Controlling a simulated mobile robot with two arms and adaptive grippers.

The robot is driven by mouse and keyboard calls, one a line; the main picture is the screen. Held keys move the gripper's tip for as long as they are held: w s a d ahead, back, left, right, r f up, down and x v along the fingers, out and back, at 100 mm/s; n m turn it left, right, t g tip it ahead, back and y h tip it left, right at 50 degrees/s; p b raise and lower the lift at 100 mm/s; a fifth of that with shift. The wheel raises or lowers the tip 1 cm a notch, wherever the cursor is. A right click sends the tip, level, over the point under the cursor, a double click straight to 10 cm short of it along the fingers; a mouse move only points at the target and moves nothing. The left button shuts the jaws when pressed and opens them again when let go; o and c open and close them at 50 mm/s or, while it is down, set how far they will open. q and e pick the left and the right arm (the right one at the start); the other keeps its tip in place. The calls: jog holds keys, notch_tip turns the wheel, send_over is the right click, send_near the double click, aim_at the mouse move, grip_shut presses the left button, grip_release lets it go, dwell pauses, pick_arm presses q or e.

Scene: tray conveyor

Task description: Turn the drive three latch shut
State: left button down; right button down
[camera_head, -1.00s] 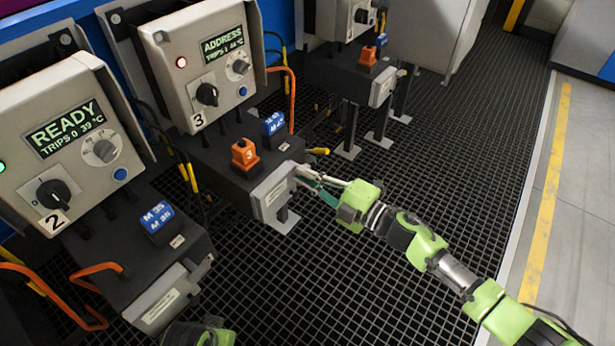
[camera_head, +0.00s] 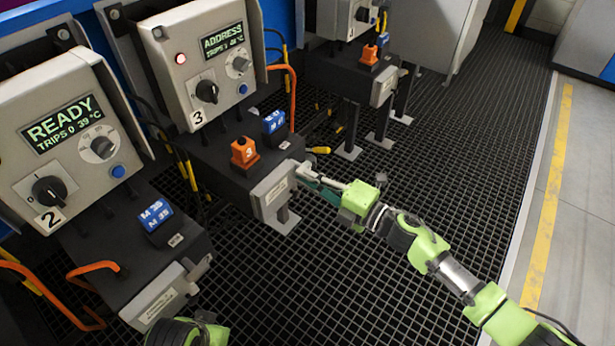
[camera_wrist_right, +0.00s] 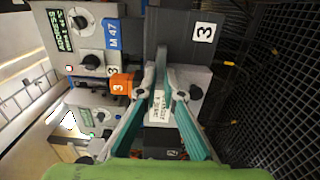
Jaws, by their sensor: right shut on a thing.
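Drive three's unit has a grey control box (camera_head: 185,60) marked 3, showing ADDRESS with a red lamp. Below it, a dark housing (camera_head: 215,165) bears an orange plug marked 3 (camera_head: 244,154) and a grey front block (camera_head: 272,190). The latch (camera_head: 302,168) is at this block's right end, mostly hidden by my fingers. My right gripper (camera_head: 308,176) reaches in from the right, shut on the latch. In the right wrist view the gripper's teal-backed fingers (camera_wrist_right: 162,82) converge in front of the labelled block. The latch's exact angle is unclear. My left gripper's fingers are out of sight.
Drive two (camera_head: 65,135) stands at the left, showing READY, with its own front block (camera_head: 160,297). Another drive (camera_head: 350,70) stands behind drive three. A blue M 47 block (camera_wrist_right: 112,34) sits near the orange plug. The dark grating floor (camera_head: 440,160) at the right is open.

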jog(key=c, duration=2.2)
grip_release()
jog(key=v, duration=1.2)
jog(key=shift+f, duration=0.1)
